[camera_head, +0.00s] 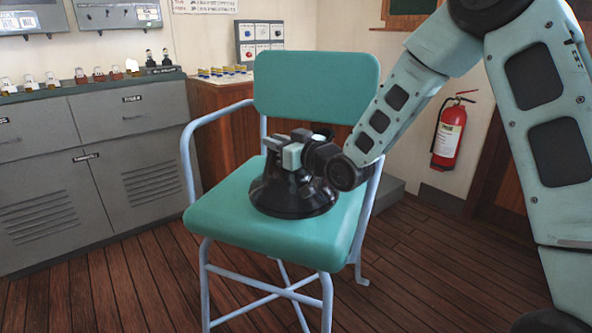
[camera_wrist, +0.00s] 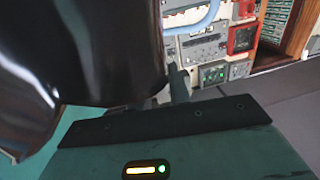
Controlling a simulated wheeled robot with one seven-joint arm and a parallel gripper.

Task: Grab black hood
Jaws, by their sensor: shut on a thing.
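The black hood (camera_head: 290,195) is a glossy, dark, bell-shaped piece with a wide round base. It stands upright on the teal seat of a chair (camera_head: 240,228). My gripper (camera_head: 292,158) comes from the right and is shut on the upper part of the hood. The gripper covers much of the hood's top, so the exact grip point is hidden. In the wrist view the hood (camera_wrist: 95,50) fills the upper left, close to the camera. My gripper's body (camera_wrist: 180,140) spans the bottom of that view, and a finger shows beside the hood.
The chair has a teal backrest (camera_head: 315,88) behind the hood and a pale blue armrest (camera_head: 188,150) on the left. Grey cabinets (camera_head: 100,170) line the left wall. A red fire extinguisher (camera_head: 449,135) hangs at the right. The wooden floor (camera_head: 130,285) around the chair is clear.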

